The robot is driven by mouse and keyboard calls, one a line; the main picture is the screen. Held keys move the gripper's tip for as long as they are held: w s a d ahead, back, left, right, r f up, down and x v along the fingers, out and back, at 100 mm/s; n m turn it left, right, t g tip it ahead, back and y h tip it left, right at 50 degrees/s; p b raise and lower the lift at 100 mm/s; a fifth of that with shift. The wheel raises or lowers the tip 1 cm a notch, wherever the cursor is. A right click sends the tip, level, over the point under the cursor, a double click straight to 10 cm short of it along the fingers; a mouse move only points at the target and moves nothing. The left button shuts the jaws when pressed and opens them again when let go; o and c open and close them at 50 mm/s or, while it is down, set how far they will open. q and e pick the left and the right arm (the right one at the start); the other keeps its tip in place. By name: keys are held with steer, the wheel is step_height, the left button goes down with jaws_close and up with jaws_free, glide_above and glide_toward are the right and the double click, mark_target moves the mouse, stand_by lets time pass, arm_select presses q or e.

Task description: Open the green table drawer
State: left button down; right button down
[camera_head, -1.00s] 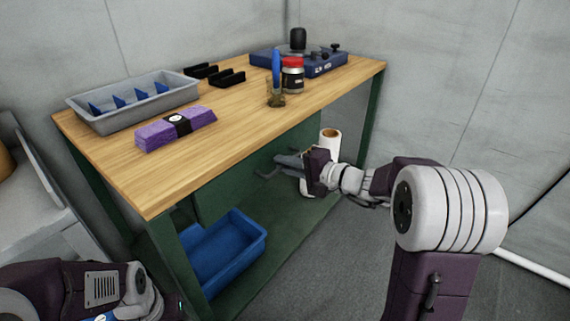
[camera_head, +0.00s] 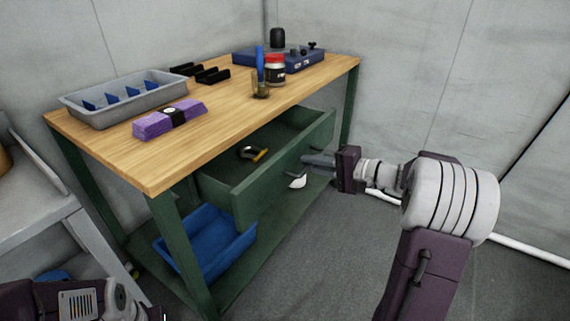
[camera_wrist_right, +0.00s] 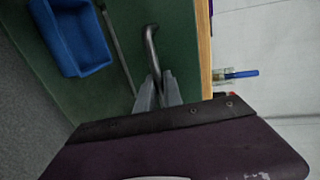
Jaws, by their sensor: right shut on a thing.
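The green drawer (camera_head: 290,164) under the wooden tabletop is pulled well out, and its inside shows. My right gripper (camera_head: 318,160) is at the drawer front, coming from the right. In the right wrist view its two grey fingers (camera_wrist_right: 158,92) are shut on the dark curved drawer handle (camera_wrist_right: 150,42). The handle is largely hidden by the fingers in the head view. Part of my left arm shows at the lower left, but its fingers do not show.
A black and orange item (camera_head: 254,153) lies in the drawer. A blue bin (camera_head: 205,245) stands on the lower shelf, below the drawer. The tabletop (camera_head: 215,110) holds a grey tray (camera_head: 125,102), a purple bundle (camera_head: 168,121) and a red-lidded jar (camera_head: 275,70). Floor in front is clear.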

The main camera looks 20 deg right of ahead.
steer(key=f+v, duration=0.3)
steer(key=v, duration=1.1)
steer(key=shift+s+d+p, duration=0.3)
steer(key=shift+s+d, duration=0.05)
steer(key=shift+s, duration=0.15)
steer(key=c, duration=1.5)
jaws_free()
steer(key=p+v, duration=0.4)
steer(key=v, duration=0.5)
